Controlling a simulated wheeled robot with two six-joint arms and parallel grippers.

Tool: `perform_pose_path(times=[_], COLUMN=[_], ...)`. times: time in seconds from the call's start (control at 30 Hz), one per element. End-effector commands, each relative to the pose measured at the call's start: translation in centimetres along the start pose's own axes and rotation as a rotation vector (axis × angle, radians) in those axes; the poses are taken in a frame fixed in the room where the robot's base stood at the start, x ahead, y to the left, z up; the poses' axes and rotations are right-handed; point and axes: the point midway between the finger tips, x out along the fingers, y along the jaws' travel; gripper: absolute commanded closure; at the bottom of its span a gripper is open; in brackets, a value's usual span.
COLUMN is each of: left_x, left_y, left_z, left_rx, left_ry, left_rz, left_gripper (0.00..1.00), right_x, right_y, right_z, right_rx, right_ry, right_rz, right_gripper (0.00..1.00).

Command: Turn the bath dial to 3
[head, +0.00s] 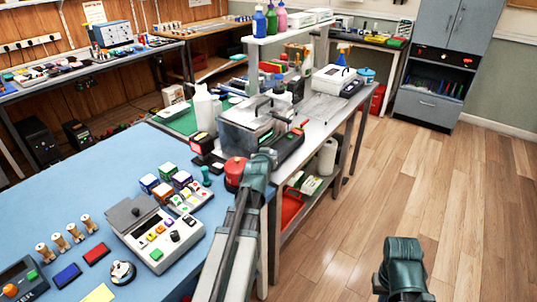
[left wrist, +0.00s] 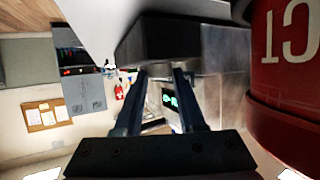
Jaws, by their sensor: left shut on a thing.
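The bath (head: 240,130) is a grey metal tank with a lid, standing on the bench in the middle of the head view. My left gripper (head: 270,153) is at its near end, and my wrist hides that part of the bath. In the left wrist view the two fingers (left wrist: 160,75) reach up to a dark block (left wrist: 165,38) against the metal and are shut on what I take to be the bath dial. The dial's marks and setting are hidden. A small green display (left wrist: 170,99) shows between the fingers. My right arm is low at the right; its fingertips cannot be made out.
A red round container (head: 235,170) stands close to my left gripper and fills the right of the left wrist view (left wrist: 285,60). A black and red device (head: 287,148) is right beside the bath. Floor at the right is clear.

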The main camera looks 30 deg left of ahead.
Motion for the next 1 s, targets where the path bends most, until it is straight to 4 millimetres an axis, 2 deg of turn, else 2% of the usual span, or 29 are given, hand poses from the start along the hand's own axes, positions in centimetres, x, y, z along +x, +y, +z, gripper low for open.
perform_pose_path(times=[0.13, 0.17, 0.3, 1.0], left_x=[-0.04, -0.04, -0.03, 0.04], left_y=[0.02, 0.02, 0.01, 0.04], left_z=[0.17, 0.17, 0.13, -0.08], left_rx=[0.001, 0.000, 0.000, -0.014], left_ry=[-0.006, -0.006, -0.004, 0.002], left_rz=[0.000, 0.000, 0.000, -0.046], left_gripper=[1.00, 0.56, 0.31, 0.31], right_x=[0.02, 0.02, 0.02, -0.02], right_y=[0.00, 0.00, 0.00, 0.00], right_z=[0.00, 0.00, 0.00, 0.00], right_rx=[0.000, 0.000, 0.000, 0.000], right_ry=[0.000, 0.000, 0.000, 0.000], right_rz=[0.000, 0.000, 0.000, 0.000], right_gripper=[1.00, 1.00, 1.00, 1.00])
